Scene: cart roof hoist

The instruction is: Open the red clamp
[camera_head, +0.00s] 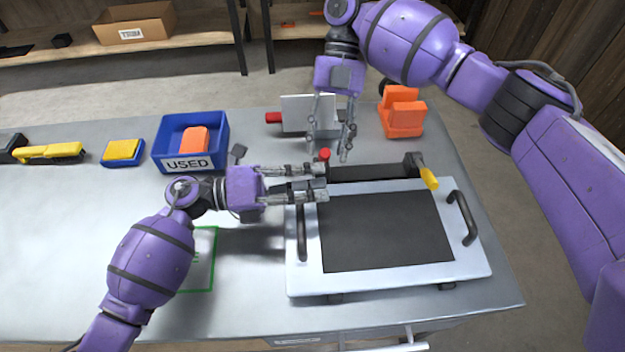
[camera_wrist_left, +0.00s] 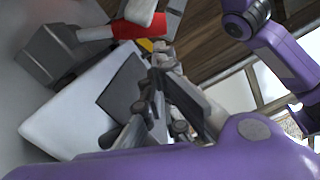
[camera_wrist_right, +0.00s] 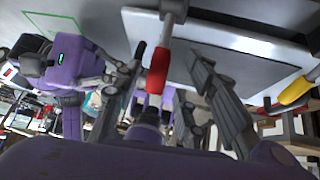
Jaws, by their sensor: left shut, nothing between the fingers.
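The red clamp (camera_head: 325,154) is at the back left corner of the white panel (camera_head: 470,270); its red handle shows in the left wrist view (camera_wrist_left: 127,29) and the right wrist view (camera_wrist_right: 158,70). My right gripper (camera_head: 331,143) points down above the clamp with fingers spread. In the right wrist view the red handle appears between those fingers, with no clear contact. My left gripper (camera_head: 325,182) is shut and empty, over the panel's left back edge, just in front of the red handle. Its fingers partly hide the clamp's base in the head view.
A yellow-handled clamp (camera_head: 428,177) is at the panel's back right. Black handles (camera_head: 302,232) (camera_head: 462,218) stand on the panel's sides. Behind are an orange block holder (camera_head: 403,115) and a white upright piece (camera_head: 296,105). A blue USED bin (camera_head: 218,128) is to the left.

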